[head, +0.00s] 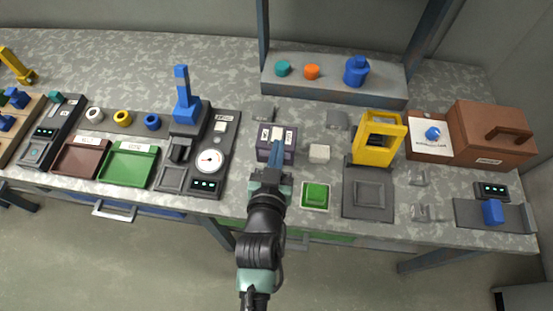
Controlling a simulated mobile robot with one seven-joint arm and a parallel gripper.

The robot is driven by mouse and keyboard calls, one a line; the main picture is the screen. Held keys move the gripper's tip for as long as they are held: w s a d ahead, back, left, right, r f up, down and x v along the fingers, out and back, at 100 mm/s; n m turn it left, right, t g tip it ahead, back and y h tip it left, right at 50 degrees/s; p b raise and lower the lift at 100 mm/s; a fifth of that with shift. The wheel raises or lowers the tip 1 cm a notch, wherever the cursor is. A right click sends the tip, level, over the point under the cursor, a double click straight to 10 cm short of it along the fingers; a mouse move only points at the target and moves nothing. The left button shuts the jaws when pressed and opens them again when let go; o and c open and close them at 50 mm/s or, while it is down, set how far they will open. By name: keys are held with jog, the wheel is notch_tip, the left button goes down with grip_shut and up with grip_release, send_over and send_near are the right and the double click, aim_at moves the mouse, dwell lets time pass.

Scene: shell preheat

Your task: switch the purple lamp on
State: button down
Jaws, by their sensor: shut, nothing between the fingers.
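A purple box with a pale panel on top (290,155) stands in the middle of the table. It is the only purple thing in view, and small dark marks sit on the left and right of its panel. My gripper (277,147) reaches over the front of this box, with its fingers shut and empty. The fingertips are at or just above the middle of the panel; I cannot tell whether they touch it. My fingers hide part of the box's front and panel. I cannot tell whether a lamp is lit.
A yellow frame (379,137) stands farther right. A gauge (209,160) and blue-handled device (187,105) are left. A grey shelf (335,88) is behind.

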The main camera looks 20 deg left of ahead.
jog(key=shift+v, duration=1.7)
jog(key=shift+d, duration=0.1)
